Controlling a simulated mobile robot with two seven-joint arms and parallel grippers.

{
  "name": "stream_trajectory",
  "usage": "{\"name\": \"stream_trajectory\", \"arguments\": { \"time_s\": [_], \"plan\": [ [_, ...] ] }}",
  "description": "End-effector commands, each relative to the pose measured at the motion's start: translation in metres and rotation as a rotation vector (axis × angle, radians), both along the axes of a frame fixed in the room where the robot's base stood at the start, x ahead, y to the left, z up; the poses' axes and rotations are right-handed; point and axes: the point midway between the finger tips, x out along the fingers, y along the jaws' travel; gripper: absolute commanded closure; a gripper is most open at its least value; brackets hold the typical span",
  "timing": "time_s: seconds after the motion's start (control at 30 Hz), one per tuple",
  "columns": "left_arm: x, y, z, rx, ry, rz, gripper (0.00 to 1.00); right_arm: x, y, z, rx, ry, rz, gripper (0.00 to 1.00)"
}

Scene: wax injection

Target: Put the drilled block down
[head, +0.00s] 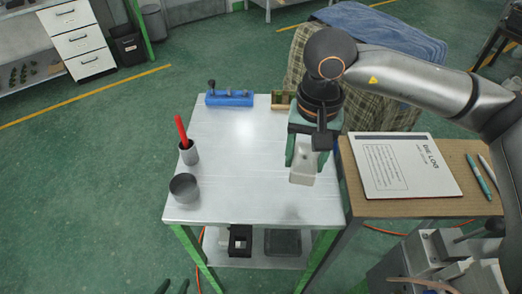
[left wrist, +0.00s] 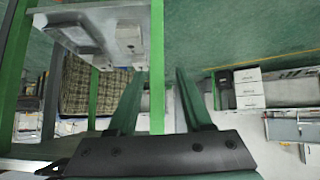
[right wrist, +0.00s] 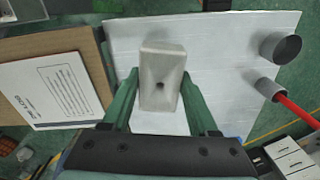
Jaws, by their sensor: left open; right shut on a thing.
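The drilled block (head: 303,166) is pale beige, with a small dark hole in its face in the right wrist view (right wrist: 162,68). My right gripper (head: 304,155) is shut on it, one green finger on each side. The block hangs over the right part of the white tabletop (head: 240,192); I cannot tell whether it touches the surface. My left gripper (head: 172,287) is open and empty, low in front of the table, with only its green fingertips showing in the head view. Its fingers (left wrist: 158,85) stand apart in the left wrist view.
A grey cup (head: 184,188) and a holder with a red tool (head: 182,130) stand at the table's left. A blue rack (head: 230,98) and a small wooden box (head: 281,102) are at the back. The tabletop's middle is clear.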

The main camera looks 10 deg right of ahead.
Motion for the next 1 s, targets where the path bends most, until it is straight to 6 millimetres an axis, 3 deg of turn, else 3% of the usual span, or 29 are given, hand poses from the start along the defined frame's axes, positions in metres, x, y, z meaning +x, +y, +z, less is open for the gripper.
{"name": "stream_trajectory", "arguments": {
  "time_s": [0.03, 0.6, 0.87, 1.0],
  "plan": [
    [0.002, -0.002, -0.016, -0.002, -0.002, -0.004, 0.50, 0.002, 0.009, -0.006, 0.005, -0.004, -0.085, 1.00],
    [0.010, -0.019, -0.087, -0.020, -0.001, -0.040, 0.50, -0.022, 0.079, 0.009, -0.002, 0.024, -1.130, 1.00],
    [0.012, -0.023, -0.099, -0.024, 0.000, -0.049, 0.50, -0.034, 0.091, 0.015, -0.015, 0.020, -1.378, 1.00],
    [0.012, -0.023, -0.098, -0.024, 0.000, -0.049, 0.50, -0.026, 0.087, 0.013, -0.018, 0.021, -1.416, 1.00]
  ]
}}
